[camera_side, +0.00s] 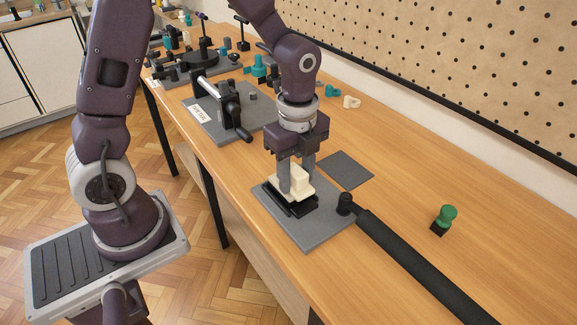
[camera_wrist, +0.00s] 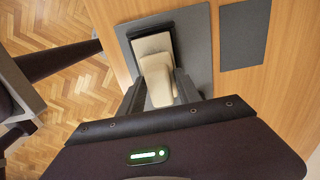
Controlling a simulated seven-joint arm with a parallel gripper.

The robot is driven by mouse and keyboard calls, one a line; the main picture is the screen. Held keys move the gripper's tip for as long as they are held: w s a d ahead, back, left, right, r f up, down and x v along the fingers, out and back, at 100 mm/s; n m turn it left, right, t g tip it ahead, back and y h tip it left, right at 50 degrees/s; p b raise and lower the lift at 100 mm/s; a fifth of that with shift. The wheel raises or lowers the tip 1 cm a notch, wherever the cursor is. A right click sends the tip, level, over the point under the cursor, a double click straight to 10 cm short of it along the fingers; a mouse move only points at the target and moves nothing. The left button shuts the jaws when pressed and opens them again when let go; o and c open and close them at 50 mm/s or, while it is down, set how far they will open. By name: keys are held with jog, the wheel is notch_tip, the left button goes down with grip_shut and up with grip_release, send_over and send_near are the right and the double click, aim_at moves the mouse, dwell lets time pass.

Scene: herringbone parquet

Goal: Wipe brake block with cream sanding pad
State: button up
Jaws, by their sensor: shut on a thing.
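The cream sanding pad (camera_side: 301,182) is a stepped block with a narrower upper grip. My gripper (camera_side: 297,178) is shut on that upper part, pointing down. The pad's wider base sits over the black brake block (camera_side: 289,206), appearing to rest on it; the exact contact is hard to see. The brake block lies on a grey base plate (camera_side: 312,233). In the wrist view the cream pad (camera_wrist: 156,72) shows between my fingers (camera_wrist: 160,92), with the dark edge of the brake block (camera_wrist: 148,29) beyond it. Much of the block's top is hidden under the pad.
A black cylindrical bar (camera_side: 415,262) with a knob runs right of the plate. A flat grey mat (camera_side: 346,170) lies behind. A crank fixture (camera_side: 232,112) and several small parts stand farther back. The pegboard wall (camera_side: 470,80) bounds the bench.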

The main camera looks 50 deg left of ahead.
jog(key=shift+d, duration=0.85)
jog(key=shift+a, duration=3.9)
notch_tip(320, 180, up, 2)
jog(key=shift+r, duration=0.1)
notch_tip(320, 180, up, 6)
jog(key=o, duration=0.8)
grip_shut()
